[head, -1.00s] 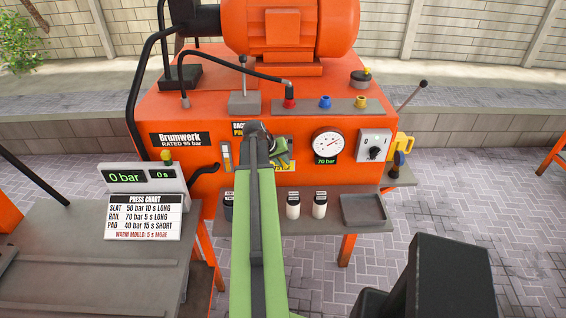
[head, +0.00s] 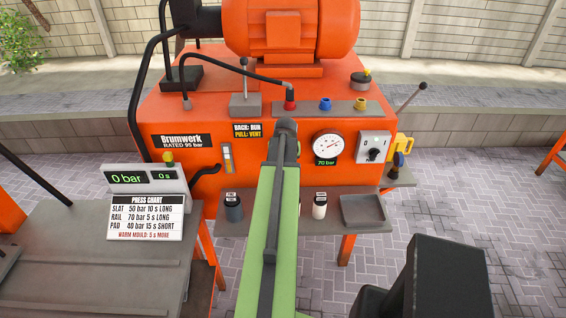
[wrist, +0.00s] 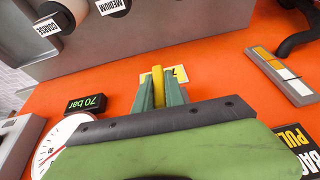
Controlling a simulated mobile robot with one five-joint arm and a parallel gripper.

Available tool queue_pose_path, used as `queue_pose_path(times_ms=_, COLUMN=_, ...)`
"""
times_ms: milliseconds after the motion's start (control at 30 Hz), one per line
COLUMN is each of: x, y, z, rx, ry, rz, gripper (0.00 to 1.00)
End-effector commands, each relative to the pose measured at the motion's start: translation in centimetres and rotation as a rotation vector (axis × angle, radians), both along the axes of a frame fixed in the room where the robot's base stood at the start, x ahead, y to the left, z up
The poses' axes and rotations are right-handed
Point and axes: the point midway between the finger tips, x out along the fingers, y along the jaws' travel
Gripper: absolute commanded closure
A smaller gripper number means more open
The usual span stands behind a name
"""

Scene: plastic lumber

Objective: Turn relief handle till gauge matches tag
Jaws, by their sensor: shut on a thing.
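In the wrist view my gripper (wrist: 160,88) is shut on a narrow yellow handle (wrist: 157,78), with a green finger on each side. It stands in front of the orange panel, over a yellow label (wrist: 180,75) that is mostly hidden. In the head view my arm hides the handle and fingers. The round white gauge (head: 327,145) sits right of my arm; it is partly in the wrist view (wrist: 58,148). Its needle is too small to read exactly. A small display under the gauge (head: 325,162) reads 70 bar in green, also in the wrist view (wrist: 87,103).
A press chart (head: 146,217) lists SLAT 50, RAIL 70 and PAD 40 bar. The readout above it (head: 142,178) shows 0 bar and 0 s. A switch box (head: 373,147) is right of the gauge. A shelf with canisters (head: 320,205) and a tray (head: 363,211) juts out below.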

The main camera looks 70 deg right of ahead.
Motion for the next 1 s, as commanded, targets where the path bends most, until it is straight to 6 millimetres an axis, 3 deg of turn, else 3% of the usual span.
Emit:
queue_pose_path(times_ms=600, x=-0.11, y=-0.02, z=-0.63, rx=0.204, ry=-0.517, rz=-0.002, gripper=1.00)
queue_pose_path(times_ms=1000, x=-0.05, y=0.10, z=-0.36, rx=0.278, ry=-0.704, rz=-0.001, gripper=1.00)
